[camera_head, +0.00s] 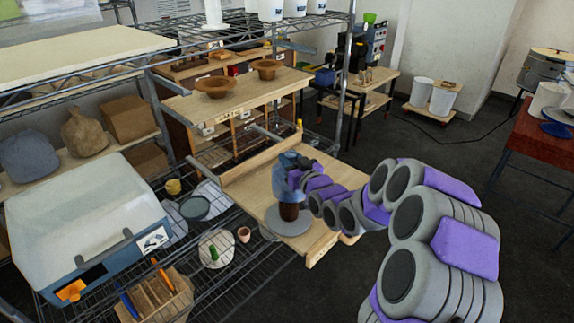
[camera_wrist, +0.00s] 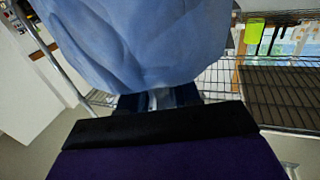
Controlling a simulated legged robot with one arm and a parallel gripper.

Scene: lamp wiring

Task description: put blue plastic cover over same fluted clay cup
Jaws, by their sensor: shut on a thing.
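The blue plastic cover (camera_head: 289,162) is held up by my gripper (camera_head: 297,176) above the wooden workboard. The brown clay cup (camera_head: 289,211) stands upright on a grey round bat (camera_head: 299,226), right under the cover. The cover's lower part appears to hang around the upper part of the cup; whether they touch I cannot tell. Any fluting is too small to see. In the wrist view the wrinkled cover (camera_wrist: 140,40) fills the upper middle, and my gripper's dark fingers (camera_wrist: 157,98) are shut on its lower edge in that picture. The cup is hidden there.
The wooden workboard (camera_head: 258,188) has bare room left of the bat. A wire shelf to the left holds a grey-blue bin (camera_head: 80,220), a small clay pot (camera_head: 244,234) and a tool box (camera_head: 158,299). Two brown bowls (camera_head: 215,87) sit on an upper board behind.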

